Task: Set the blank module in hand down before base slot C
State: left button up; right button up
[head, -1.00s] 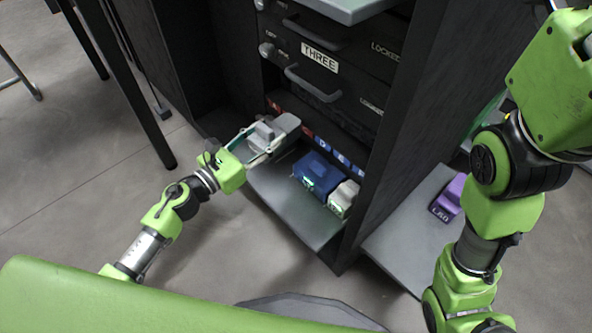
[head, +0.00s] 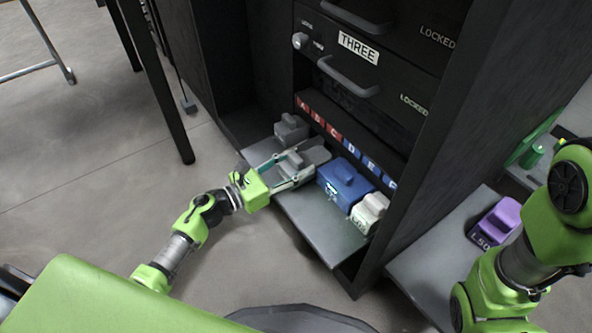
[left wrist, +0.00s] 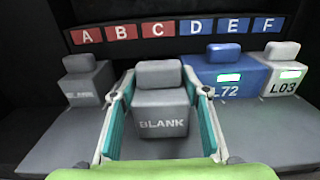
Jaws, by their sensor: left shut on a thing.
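My left gripper (head: 287,170) is shut on a grey blank module (head: 316,156), with one finger along each side. In the left wrist view this module (left wrist: 161,101) stands upright, its BLANK label facing me, in line with the red slot C label (left wrist: 158,29). It is low over the grey shelf (head: 320,231); I cannot tell whether its underside touches. A second grey blank module (head: 291,129) stands to its left, below label A (left wrist: 87,36). My right gripper is out of view.
A white module (head: 369,213) marked L03 stands right of the blue one, below label F (left wrist: 266,25). A purple module (head: 496,221) lies on a separate grey panel at right. The shelf's front strip is bare.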

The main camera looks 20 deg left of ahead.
pick_arm(q)
jog(key=shift+f, duration=0.1)
jog(key=shift+f, duration=0.25)
jog(key=o, duration=1.2)
jog(key=shift+c, duration=0.2)
jog(key=shift+r, duration=0.1)
jog(key=shift+r, duration=0.25)
jog(key=p+v, duration=0.5)
jog(key=v, duration=0.7)
jog(key=shift+f, duration=0.15)
